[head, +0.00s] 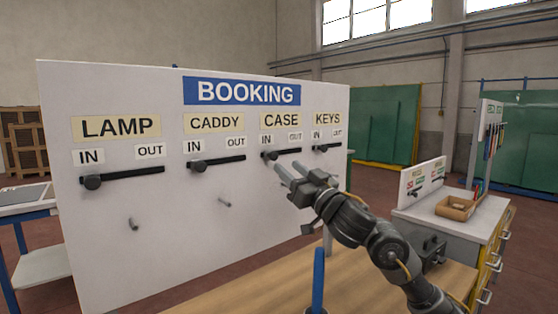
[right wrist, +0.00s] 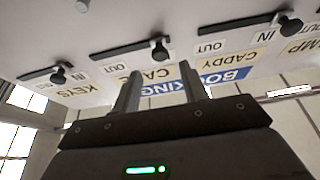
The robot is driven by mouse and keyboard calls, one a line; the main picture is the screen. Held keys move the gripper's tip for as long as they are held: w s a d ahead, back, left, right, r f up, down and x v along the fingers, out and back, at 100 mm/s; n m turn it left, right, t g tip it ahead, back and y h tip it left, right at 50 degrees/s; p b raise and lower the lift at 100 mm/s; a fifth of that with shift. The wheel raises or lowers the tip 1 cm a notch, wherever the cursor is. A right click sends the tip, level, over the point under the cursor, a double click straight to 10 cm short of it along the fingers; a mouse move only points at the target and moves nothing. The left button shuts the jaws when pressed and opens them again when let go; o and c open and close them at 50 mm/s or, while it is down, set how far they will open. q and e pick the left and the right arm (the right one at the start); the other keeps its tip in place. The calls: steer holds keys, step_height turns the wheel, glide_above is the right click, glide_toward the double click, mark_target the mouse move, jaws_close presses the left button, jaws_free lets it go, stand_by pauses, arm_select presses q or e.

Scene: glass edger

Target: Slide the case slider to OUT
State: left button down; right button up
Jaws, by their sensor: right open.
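The case slider is a dark horizontal track with a black knob (head: 270,155) under the CASE label on the white BOOKING board (head: 180,240). Its knob sits at the left end, below IN; OUT is to the right. In the right wrist view, which is turned over, the case knob (right wrist: 161,52) shows beyond and between my fingertips. My right gripper (head: 286,168) is open and empty, just below and right of the knob in the head view, apparently not touching it. My left gripper is not in view.
The lamp knob (head: 92,182), caddy knob (head: 197,165) and keys knob (head: 321,148) also sit at their left ends. Two small pegs stick out lower on the board. A blue post (head: 318,280) stands on the wooden bench in front.

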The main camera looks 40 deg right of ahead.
mark_target(275, 156)
steer(key=p+x, duration=0.1)
steer(key=x, duration=0.4)
steer(key=shift+w, duration=0.1)
jaws_close()
